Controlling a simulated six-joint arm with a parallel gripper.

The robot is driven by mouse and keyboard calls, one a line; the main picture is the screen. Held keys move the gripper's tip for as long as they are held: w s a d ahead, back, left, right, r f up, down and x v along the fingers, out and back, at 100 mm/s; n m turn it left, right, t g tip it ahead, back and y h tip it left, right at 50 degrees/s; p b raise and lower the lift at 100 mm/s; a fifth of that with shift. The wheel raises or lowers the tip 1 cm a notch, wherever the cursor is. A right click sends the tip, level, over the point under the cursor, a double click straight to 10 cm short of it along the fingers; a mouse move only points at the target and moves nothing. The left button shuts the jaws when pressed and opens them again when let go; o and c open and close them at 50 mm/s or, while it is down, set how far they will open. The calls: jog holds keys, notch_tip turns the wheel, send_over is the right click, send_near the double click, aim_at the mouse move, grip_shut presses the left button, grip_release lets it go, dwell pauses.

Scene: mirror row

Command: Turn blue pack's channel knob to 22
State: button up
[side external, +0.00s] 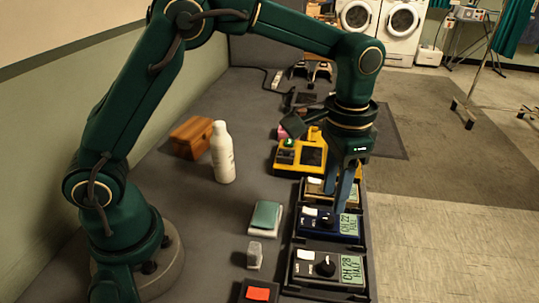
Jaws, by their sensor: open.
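The blue pack (310,225) sits in the dark tray (290,240) between two other packs. Its green-lit display (349,225) appears to read CH 22 with a smaller line below. Its dark channel knob (327,221) shows left of the display. My gripper (343,204) is open, pointing down, with its fingertips over the far edge of the blue pack, near the knob. It holds nothing that I can see. I cannot tell whether a fingertip touches the pack.
A black pack (308,268) reading CH 28 lies nearer. A tan pack (314,187) is partly hidden behind my gripper. A yellow device (286,157), white bottle (222,153), wooden box (190,137) and green-topped block (265,217) stand around.

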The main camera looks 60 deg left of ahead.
aim_at(329, 219)
jog(key=shift+s+f, duration=0.1)
jog(key=shift+f, duration=2.55)
